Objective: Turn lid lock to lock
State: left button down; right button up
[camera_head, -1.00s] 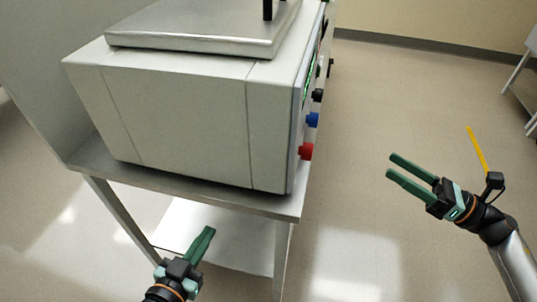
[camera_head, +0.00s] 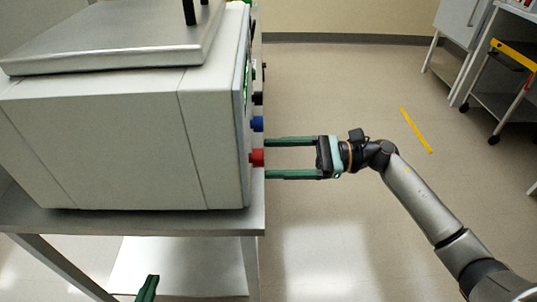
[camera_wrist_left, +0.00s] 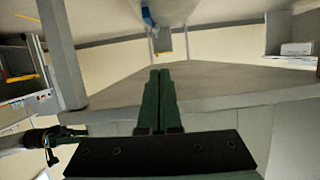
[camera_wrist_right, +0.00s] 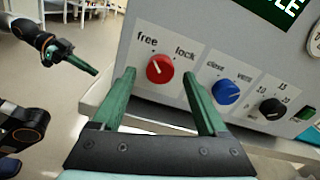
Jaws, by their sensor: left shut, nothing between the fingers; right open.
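The lid lock is a red knob (camera_wrist_right: 160,68) on the machine's front panel, between the printed words "free" and "lock" in the right wrist view. Its pale pointer mark is small, and I cannot tell its exact angle. In the head view the red knob (camera_head: 257,157) sticks out from the machine's right side. My right gripper (camera_head: 271,157) is open, with its two green fingers pointing at the panel, one on each side of the knob's line. Whether they touch the knob is unclear. My left gripper (camera_head: 149,284) is shut and empty, low in front of the table.
The pale machine (camera_head: 110,140) stands on a metal table (camera_head: 130,222). A blue knob (camera_wrist_right: 226,92) and a black knob (camera_wrist_right: 271,108) sit beside the red one, with a green switch (camera_wrist_right: 305,112) beyond. The floor right of the table is open, with carts at the far right.

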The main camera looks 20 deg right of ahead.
jog(key=shift+x, duration=1.05)
grip_shut()
